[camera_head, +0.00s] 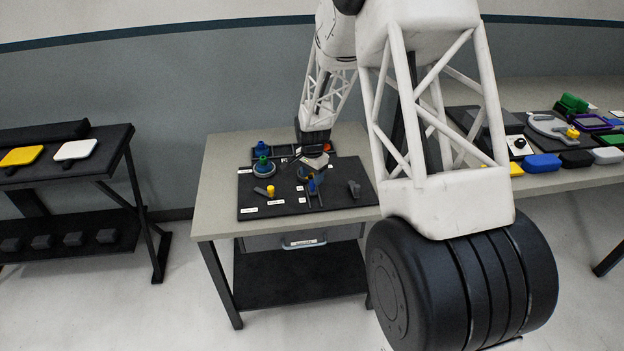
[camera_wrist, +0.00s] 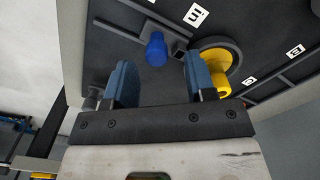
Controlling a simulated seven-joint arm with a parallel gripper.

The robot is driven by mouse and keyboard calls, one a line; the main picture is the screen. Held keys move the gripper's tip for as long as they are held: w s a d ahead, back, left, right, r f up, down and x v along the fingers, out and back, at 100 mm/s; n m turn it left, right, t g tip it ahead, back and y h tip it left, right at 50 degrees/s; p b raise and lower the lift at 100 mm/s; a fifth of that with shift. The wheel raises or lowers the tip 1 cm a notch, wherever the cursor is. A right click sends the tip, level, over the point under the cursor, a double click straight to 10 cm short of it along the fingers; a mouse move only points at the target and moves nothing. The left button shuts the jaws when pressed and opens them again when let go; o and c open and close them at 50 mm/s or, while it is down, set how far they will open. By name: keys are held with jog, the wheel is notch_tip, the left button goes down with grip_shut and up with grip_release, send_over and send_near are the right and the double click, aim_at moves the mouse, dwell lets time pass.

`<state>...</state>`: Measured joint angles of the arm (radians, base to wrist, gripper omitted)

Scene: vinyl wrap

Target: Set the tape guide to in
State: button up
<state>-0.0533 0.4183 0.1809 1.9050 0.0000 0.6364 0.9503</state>
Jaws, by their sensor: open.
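A blue knob (camera_wrist: 157,48) stands on a dark slide on the black panel, and I take it as the tape guide, though no name on it can be read. A white label (camera_wrist: 195,15) that seems to read "in" lies near it, at the upper right. A blue knob also shows on the rails in the head view (camera_head: 311,185). My gripper (camera_wrist: 160,75) is open and empty, with blue fingers. The blue knob shows between and beyond the fingertips, with no visible contact. In the head view my gripper (camera_head: 313,163) hangs over the panel, and its fingers are hard to make out.
A yellow knob (camera_wrist: 220,84) on a round part sits close by my right finger. The black panel (camera_head: 345,200) holds a green-topped part (camera_head: 262,163) and a dark block (camera_head: 354,188). A right-hand table (camera_head: 555,181) carries several coloured items.

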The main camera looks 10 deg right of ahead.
aim_at(312, 181)
notch_tip(312, 181, up, 6)
jog(key=shift+f, duration=0.15)
dwell(0.7)
jog(key=shift+s+r, duration=0.2)
jog(key=shift+r, duration=0.15)
jog(key=s+d+r+n+t, duration=0.1)
jog(key=s+d+r+n, duration=0.1)
jog(key=s+r, duration=0.85)
jog(key=s+d+r+n, duration=0.1)
jog(key=s+r+n, duration=0.2)
jog(key=s+r, duration=0.75)
jog(key=s+r+n, duration=0.1)
jog(key=s+n, duration=0.1)
jog(key=s, duration=1.1)
jog(key=s+d+r+n+t, duration=0.1)
jog(key=s+r+n, duration=0.1)
jog(key=s, duration=1.2)
jog(key=shift+d+n+t, duration=0.3)
jog(key=shift+n, duration=0.2)
